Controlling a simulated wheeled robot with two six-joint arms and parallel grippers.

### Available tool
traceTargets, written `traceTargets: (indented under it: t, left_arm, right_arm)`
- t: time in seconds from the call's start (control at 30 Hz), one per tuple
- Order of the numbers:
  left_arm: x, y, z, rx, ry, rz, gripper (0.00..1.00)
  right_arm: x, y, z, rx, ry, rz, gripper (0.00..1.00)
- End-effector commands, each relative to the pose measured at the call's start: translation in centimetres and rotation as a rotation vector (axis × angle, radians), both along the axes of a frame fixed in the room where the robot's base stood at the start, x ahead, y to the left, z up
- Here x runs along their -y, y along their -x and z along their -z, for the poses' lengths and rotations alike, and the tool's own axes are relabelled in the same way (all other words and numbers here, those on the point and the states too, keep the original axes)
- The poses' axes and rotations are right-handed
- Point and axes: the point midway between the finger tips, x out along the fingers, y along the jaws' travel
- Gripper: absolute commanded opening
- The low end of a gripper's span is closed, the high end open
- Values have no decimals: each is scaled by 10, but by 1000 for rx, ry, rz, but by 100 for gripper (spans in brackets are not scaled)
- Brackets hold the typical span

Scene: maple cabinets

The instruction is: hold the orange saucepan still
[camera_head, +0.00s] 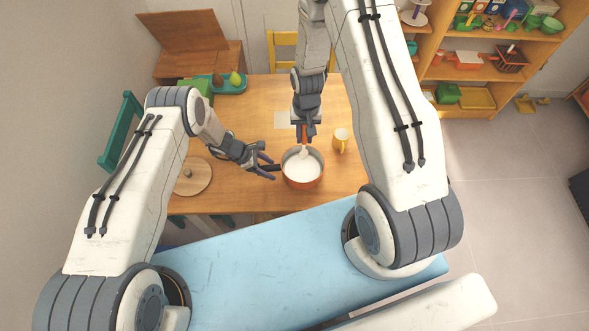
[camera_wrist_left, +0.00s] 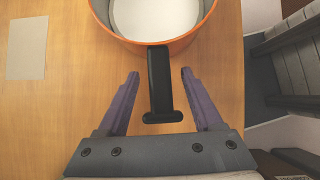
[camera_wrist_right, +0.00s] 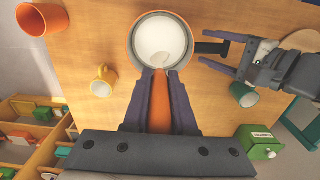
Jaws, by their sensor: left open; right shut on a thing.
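The orange saucepan (camera_head: 318,178) stands upright on the wooden table, with white contents inside. Its black handle (camera_wrist_left: 159,85) points left in the head view. My left gripper (camera_head: 266,165) is open, its two fingers on either side of the handle; in the left wrist view gaps show between the handle and both fingers. My right gripper (camera_wrist_right: 161,75) is shut on the orange handle of a utensil (camera_wrist_right: 161,105). The utensil's pale end (camera_head: 303,152) reaches into the saucepan; its tip is hard to make out in the white contents.
A yellow mug (camera_head: 341,140) stands right of the saucepan. A round wooden board (camera_head: 193,176) lies to the left. The right wrist view also shows an orange cup (camera_wrist_right: 43,20), a green mug (camera_wrist_right: 243,94) and a green box (camera_wrist_right: 258,142). A pale sheet (camera_wrist_left: 27,48) lies on the table.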

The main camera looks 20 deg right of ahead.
Motion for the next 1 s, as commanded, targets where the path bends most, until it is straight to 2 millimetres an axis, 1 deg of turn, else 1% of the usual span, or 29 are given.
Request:
traceTargets:
  t: [0.17, 0.4, 0.5, 0.6, 0.7, 1.0]
  left_arm:
    - [-16, -4, -25, 1, 1, -4, 67]
    - [-45, -10, -68, 2, 0, -4, 67]
    - [-54, -12, -81, 1, 0, -3, 67]
    - [-60, -12, -90, 2, 0, -1, 67]
    - [-63, -12, -94, -1, 0, -1, 67]
    - [-63, -13, -97, 3, 1, 6, 67]
  right_arm:
    - [0, 0, 0, 0, 0, 0, 0]
    - [0, 0, 0, 0, 0, 0, 0]
    - [0, 0, 0, 0, 0, 0, 0]
    - [0, 0, 0, 0, 0, 0, 0]
    - [0, 0, 0, 0, 0, 0, 0]
    - [0, 0, 0, 0, 0, -1, 0]
